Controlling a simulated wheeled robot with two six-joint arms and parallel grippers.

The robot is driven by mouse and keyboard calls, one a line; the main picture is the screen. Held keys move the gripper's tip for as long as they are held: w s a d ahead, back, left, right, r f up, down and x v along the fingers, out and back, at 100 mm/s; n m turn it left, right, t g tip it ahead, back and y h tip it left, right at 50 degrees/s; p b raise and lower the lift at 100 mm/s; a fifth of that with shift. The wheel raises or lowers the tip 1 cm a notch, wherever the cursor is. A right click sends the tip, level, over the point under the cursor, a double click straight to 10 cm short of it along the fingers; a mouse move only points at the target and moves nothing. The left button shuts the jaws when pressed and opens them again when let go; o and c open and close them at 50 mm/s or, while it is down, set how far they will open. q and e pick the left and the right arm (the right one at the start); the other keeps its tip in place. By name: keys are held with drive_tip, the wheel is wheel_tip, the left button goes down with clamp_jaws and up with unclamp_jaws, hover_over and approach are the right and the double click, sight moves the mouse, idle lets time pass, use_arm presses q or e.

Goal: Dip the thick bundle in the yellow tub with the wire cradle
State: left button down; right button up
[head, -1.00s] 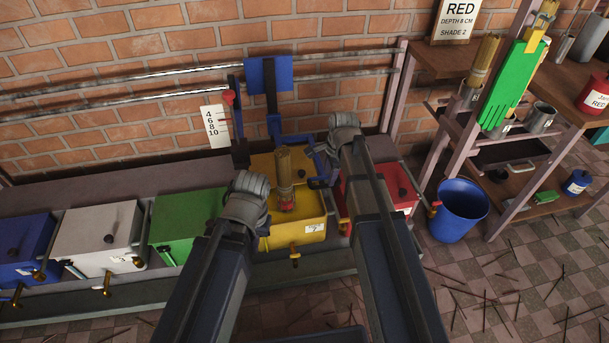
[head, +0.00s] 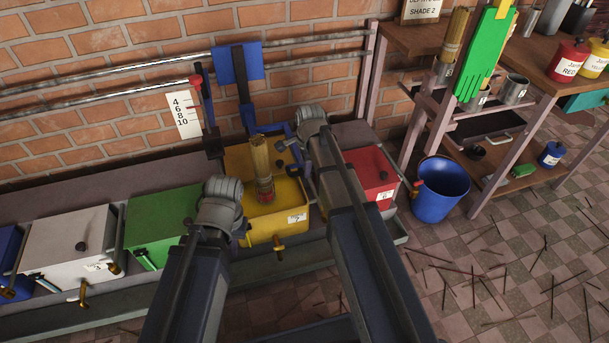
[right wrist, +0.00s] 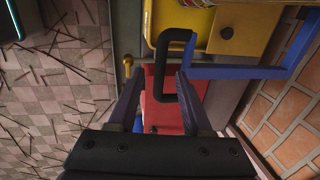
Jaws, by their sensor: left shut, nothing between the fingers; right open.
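The yellow tub (head: 279,228) stands in the row with its front label showing. The thick tan bundle (head: 260,158) stands upright in it, its lower end red. A blue metal frame (head: 245,118) rises behind the tub and reaches around its right side; I cannot make out the wire cradle's wires. My left gripper (head: 240,231) is shut and empty by the tub's left front, largely hidden by its wrist. My right gripper (right wrist: 158,98) is open, its fingers either side of a black loop handle (right wrist: 163,70) next to the blue frame; I cannot tell whether they touch it.
A green box (head: 160,225) and a white box (head: 75,245) stand left of the tub, a red one (head: 372,170) right. A blue bucket (head: 440,190) stands on the floor beside a wooden shelf (head: 510,130). A depth scale (head: 184,115) hangs on the brick wall.

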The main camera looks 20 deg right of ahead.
drive_tip(key=shift+w+f+b, duration=0.2)
drive_tip(key=shift+f+b, duration=0.35)
drive_tip(key=shift+f, duration=0.45)
drive_tip(key=shift+r, duration=0.1)
drive_tip(key=shift+c, duration=0.3)
clamp_jaws()
